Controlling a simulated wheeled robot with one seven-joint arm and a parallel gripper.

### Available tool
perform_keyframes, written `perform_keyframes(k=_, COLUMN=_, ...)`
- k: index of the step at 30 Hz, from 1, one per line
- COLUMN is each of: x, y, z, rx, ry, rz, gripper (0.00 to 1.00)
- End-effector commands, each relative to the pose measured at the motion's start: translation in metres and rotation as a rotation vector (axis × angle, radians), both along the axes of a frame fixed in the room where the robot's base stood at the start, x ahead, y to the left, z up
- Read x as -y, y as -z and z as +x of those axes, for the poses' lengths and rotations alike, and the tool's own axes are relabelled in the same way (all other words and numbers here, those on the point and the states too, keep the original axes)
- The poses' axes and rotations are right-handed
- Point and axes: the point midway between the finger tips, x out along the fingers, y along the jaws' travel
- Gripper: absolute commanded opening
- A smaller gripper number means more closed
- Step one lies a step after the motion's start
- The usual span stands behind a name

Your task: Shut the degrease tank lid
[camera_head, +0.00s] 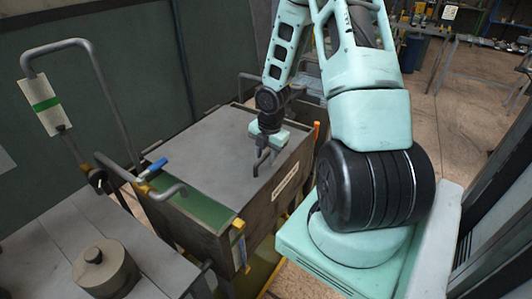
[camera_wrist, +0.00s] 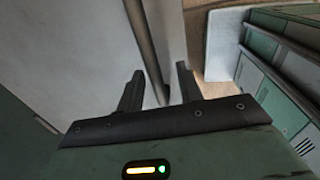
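The degrease tank (camera_head: 262,200) is a brown-grey metal box in the middle of the head view, with a pale label on its right side. A flat grey panel, apparently its lid (camera_head: 205,150), lies across most of the top. A green strip (camera_head: 200,208) shows at the near end, between the panel and the tank rim. My gripper (camera_head: 262,162) is over the panel's right part, near the tank's right edge; I cannot tell whether it touches.
Bent pipes with a blue-handled valve (camera_head: 153,168) stand at the tank's near left. A grey bench (camera_head: 140,275) with a round metal weight (camera_head: 105,268) is at lower left. A dark green wall panel rises behind left. Open floor (camera_head: 450,120) lies at upper right.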

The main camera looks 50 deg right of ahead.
Motion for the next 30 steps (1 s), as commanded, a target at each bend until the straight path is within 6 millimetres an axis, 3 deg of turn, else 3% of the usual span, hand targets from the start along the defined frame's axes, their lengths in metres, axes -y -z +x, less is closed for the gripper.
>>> perform_keyframes(k=5, x=0.001, y=-0.013, z=0.0, rx=0.004, ry=0.002, rz=-0.001, gripper=0.36)
perform_keyframes(k=21, x=0.003, y=-0.132, z=-0.014, rx=0.002, ry=0.003, rz=-0.003, gripper=0.36)
perform_keyframes(k=30, x=0.002, y=-0.17, z=-0.018, rx=0.0, ry=0.001, rz=-0.001, gripper=0.36)
